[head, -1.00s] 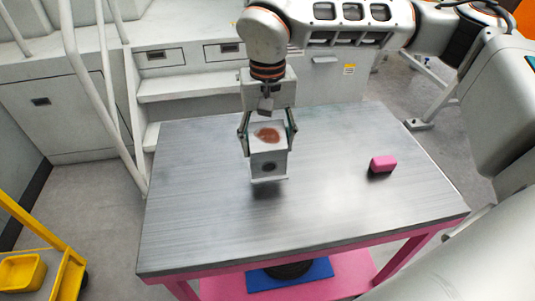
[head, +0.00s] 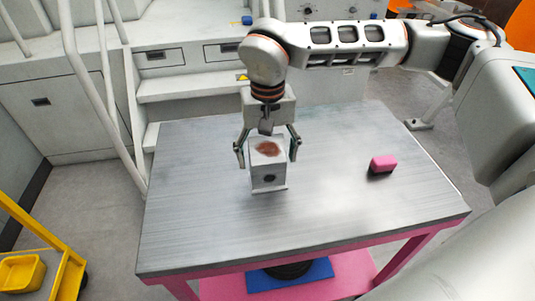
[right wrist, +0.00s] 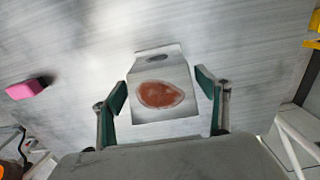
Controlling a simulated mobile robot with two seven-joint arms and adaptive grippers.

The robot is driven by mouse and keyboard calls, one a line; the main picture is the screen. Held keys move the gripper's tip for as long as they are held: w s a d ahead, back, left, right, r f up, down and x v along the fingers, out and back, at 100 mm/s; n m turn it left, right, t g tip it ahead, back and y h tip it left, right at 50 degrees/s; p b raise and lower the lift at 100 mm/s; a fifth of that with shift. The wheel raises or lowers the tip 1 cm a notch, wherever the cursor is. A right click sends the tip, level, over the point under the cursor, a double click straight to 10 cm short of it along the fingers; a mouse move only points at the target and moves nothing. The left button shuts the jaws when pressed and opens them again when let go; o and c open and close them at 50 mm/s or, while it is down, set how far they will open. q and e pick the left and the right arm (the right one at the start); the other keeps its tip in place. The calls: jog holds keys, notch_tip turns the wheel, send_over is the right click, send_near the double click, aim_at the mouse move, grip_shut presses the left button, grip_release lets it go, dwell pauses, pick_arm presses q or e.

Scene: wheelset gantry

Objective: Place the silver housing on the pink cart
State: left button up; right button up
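The silver housing (head: 268,173), a grey block with a reddish-brown patch on top and a dark hole in its front, stands upright on the metal top of the pink cart (head: 200,215). My right gripper (head: 267,158) is above and around it with fingers spread, one on each side. In the right wrist view the housing (right wrist: 160,92) lies between the open green-padded fingers (right wrist: 163,108), with a gap visible on both sides. My left gripper is not in view.
A pink block (head: 383,164) lies on the cart top to the right of the housing. The rest of the top is clear. Grey steps and a handrail (head: 90,100) stand behind the cart. A yellow trolley (head: 40,255) is at the lower left.

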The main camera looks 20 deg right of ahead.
notch_tip(320, 180, up, 12)
jog(key=shift+r+p, duration=0.15)
jog(key=shift+p, duration=0.2)
jog(key=shift+s, duration=0.1)
dwell(0.6)
